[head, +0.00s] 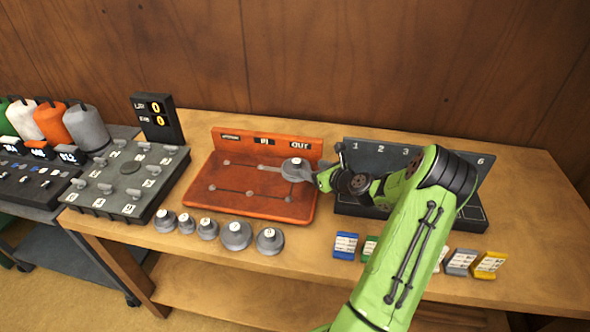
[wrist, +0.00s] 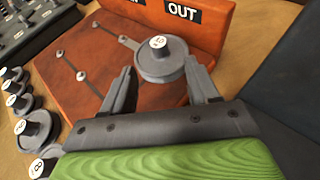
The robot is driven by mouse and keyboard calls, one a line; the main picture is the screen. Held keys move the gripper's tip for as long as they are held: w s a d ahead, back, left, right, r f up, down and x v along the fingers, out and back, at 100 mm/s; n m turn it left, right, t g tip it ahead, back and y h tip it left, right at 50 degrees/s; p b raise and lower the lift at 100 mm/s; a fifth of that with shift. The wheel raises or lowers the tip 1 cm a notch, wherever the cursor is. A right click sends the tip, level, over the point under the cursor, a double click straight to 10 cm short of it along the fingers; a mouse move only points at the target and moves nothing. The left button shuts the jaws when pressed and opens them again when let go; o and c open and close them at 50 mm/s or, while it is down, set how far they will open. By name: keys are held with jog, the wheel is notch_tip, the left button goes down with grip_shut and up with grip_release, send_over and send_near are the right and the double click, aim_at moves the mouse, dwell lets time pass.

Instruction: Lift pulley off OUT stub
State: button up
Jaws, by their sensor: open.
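The grey pulley (head: 296,170) sits at the OUT end of the orange-red board (head: 225,205), below the OUT label. In the wrist view the pulley (wrist: 160,60) has a dark hub with a white numbered top and lies flat; the stub under it is hidden. My gripper (head: 318,178) reaches in from the right in the head view. In the wrist view my gripper (wrist: 162,85) is open, with one finger on the left and one on the right of the pulley's near side. I cannot tell whether either finger touches it.
Several loose grey pulleys (head: 236,236) stand in a row before the board. A grey peg panel (head: 130,172) is at left, a dark numbered rack (head: 365,160) at right, partly behind my arm. Coloured cards (head: 345,245) lie along the front. The board's raised back wall (wrist: 215,20) stands close behind the pulley.

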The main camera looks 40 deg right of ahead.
aim_at(299, 163)
jog(key=x, duration=0.8)
jog(key=shift+w+f+b, duration=0.15)
jog(key=shift+w+b, duration=0.05)
jog(key=shift+b, duration=0.15)
jog(key=shift+s+a, duration=0.1)
jog(key=shift+c, duration=0.2)
